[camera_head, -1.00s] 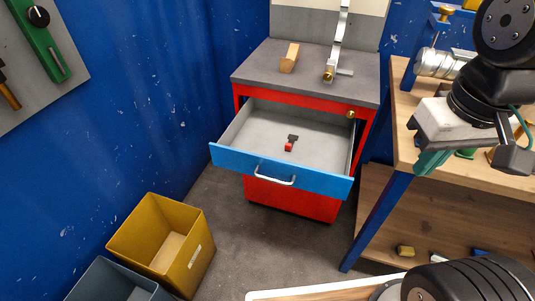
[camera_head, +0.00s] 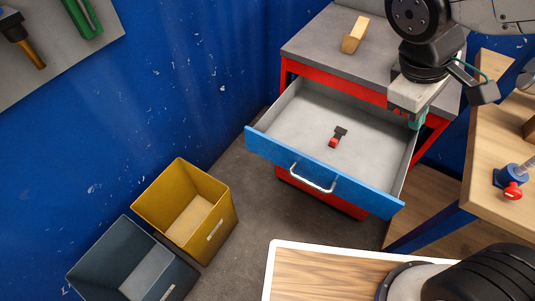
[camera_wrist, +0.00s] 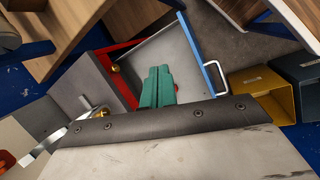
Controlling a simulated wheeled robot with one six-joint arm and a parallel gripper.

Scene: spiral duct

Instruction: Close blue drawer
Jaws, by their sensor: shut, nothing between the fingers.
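The blue drawer (camera_head: 270,147) is pulled out of the red cabinet (camera_head: 432,138) with its grey inside exposed. Its silver handle (camera_head: 312,181) is on the blue front. A small red and black item (camera_head: 337,137) lies inside. My gripper (camera_head: 415,124), with green fingers, is shut and empty near the drawer's right side, apart from the handle. In the wrist view the green fingers (camera_wrist: 158,86) appear in front of the drawer's inside. The blue front (camera_wrist: 207,55) and handle (camera_wrist: 214,78) lie to their right. The fingers hide part of the drawer.
A wooden block (camera_head: 355,36) sits on the grey cabinet top. A yellow bin (camera_head: 226,215) and a dark grey bin (camera_head: 98,251) stand on the floor to the left. A wooden workbench (camera_head: 480,180) stands at the right. Grey floor is clear before the drawer.

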